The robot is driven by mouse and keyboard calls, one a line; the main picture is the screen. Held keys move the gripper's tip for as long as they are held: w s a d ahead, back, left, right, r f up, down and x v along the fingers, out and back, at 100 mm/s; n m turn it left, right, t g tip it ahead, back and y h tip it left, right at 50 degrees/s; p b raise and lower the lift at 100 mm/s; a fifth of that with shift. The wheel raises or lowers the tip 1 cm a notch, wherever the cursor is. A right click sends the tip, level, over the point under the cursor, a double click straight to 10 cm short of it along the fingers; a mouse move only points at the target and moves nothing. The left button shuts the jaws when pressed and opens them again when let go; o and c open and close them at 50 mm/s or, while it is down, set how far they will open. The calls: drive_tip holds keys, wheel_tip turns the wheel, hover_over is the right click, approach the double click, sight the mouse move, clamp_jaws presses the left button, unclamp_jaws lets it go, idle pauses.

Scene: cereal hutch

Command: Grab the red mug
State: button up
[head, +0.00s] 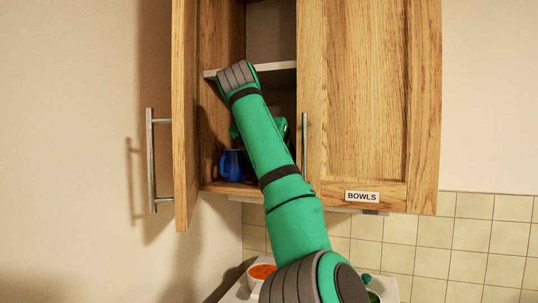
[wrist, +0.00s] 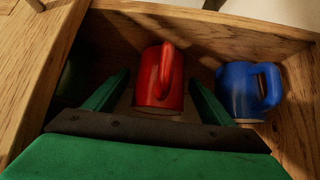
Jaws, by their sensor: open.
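The red mug (wrist: 150,82) stands inside the wooden cupboard, with its handle facing the wrist camera. In the wrist view my gripper (wrist: 160,82) is open, with one green finger on each side of the red mug. The fingers appear apart from the mug. In the head view my green arm reaches into the open left part of the cupboard and hides the red mug.
A blue mug (wrist: 240,90) stands close beside my right-hand finger; it also shows in the head view (head: 231,165). A dark green object (wrist: 70,80) is at the left. The cupboard's left door (head: 184,115) is open; the right door (head: 355,90), labelled BOWLS, is shut. A shelf (head: 280,67) is above.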

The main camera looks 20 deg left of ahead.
drive_tip(key=shift+x, duration=1.15)
drive_tip(key=c, duration=1.3)
drive_tip(key=shift+s, duration=0.1)
